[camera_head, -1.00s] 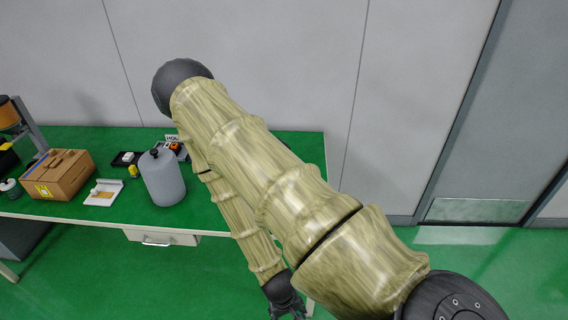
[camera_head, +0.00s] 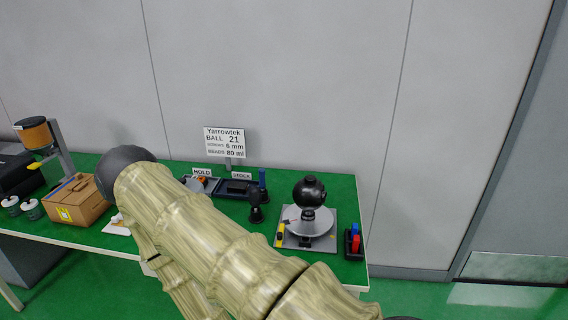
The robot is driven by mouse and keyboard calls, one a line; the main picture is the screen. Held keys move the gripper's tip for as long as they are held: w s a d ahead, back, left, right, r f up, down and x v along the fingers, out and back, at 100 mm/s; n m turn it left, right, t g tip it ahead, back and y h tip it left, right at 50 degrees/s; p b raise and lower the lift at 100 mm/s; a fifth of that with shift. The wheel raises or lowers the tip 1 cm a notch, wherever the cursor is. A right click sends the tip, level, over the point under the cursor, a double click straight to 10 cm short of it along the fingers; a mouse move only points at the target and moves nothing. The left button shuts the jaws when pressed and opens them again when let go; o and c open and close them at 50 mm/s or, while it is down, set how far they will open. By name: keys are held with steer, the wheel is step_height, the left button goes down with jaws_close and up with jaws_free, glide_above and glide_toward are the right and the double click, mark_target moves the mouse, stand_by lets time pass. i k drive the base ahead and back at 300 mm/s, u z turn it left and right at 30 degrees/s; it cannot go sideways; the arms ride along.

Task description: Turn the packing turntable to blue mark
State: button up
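The packing turntable is a light grey round disc (camera_head: 296,215) on a grey square base plate (camera_head: 328,241) at the right end of the green table. A black ball-shaped object (camera_head: 309,192) stands on the disc. A yellow piece (camera_head: 280,235) sits at the left of the base, and a dark piece lies at its front. A small reddish spot shows on the disc's left side. I cannot make out a blue mark on the turntable. My arm crosses the lower left and middle. My gripper is outside the frame, below the bottom edge.
A black holder (camera_head: 354,251) with blue and red items stands right of the turntable. A dark object (camera_head: 256,205) and trays labelled HOLD and STOCK (camera_head: 238,187) are to its left. A sign (camera_head: 225,142) stands behind. A cardboard box (camera_head: 78,201) is at left; my arm hides the table between.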

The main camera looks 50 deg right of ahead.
mark_target(308, 217)
steer(key=z, duration=0.95)
